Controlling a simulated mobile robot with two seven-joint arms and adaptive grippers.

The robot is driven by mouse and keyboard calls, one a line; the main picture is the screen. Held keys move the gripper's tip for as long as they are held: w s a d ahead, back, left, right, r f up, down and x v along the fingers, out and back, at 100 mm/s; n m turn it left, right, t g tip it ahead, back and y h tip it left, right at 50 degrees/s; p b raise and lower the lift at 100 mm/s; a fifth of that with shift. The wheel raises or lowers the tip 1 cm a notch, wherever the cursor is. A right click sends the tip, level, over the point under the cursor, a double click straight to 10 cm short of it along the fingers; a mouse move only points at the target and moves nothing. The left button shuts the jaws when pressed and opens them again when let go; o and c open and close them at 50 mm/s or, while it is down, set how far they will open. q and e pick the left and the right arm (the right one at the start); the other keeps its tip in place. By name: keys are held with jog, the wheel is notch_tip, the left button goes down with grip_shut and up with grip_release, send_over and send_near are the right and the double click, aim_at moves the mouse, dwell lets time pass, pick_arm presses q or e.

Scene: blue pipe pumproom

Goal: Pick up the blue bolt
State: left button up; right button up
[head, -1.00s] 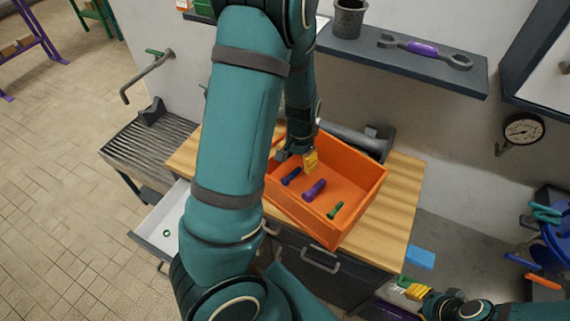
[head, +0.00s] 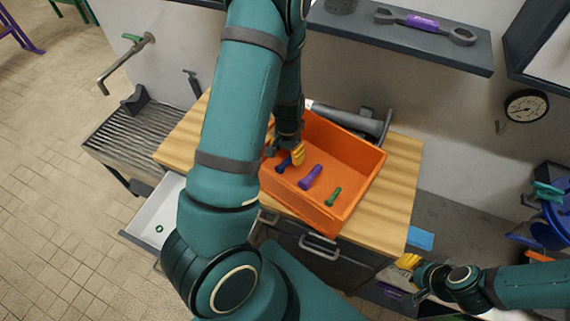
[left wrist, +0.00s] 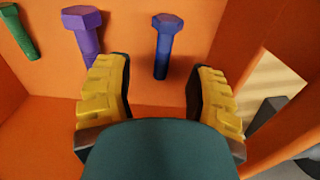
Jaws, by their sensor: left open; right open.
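The blue bolt (head: 283,165) lies in the orange bin, at the left of a row of bolts. In the left wrist view the blue bolt (left wrist: 164,45) lies ahead of and between the two yellow fingertips of my left gripper (left wrist: 160,95), not touching them. In the head view my left gripper (head: 285,153) is inside the bin, open, close above the blue bolt and partly covering it. My right gripper (head: 412,272) is open and empty at the lower right, away from the bin.
A purple bolt (head: 311,177) and a green bolt (head: 333,197) lie beside the blue one. The walls of the orange bin (head: 358,185) surround them on a wooden worktop (head: 400,200). A shelf (head: 440,50) hangs above.

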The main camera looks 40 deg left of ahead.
aim_at(286, 161)
pick_arm(q)
jog(key=shift+w+a+f, duration=0.1)
jog(key=shift+a+f, duration=0.05)
jog(key=shift+f, duration=1.25)
jog(key=shift+a+f, duration=0.1)
jog(key=shift+f, duration=1.25)
grip_shut()
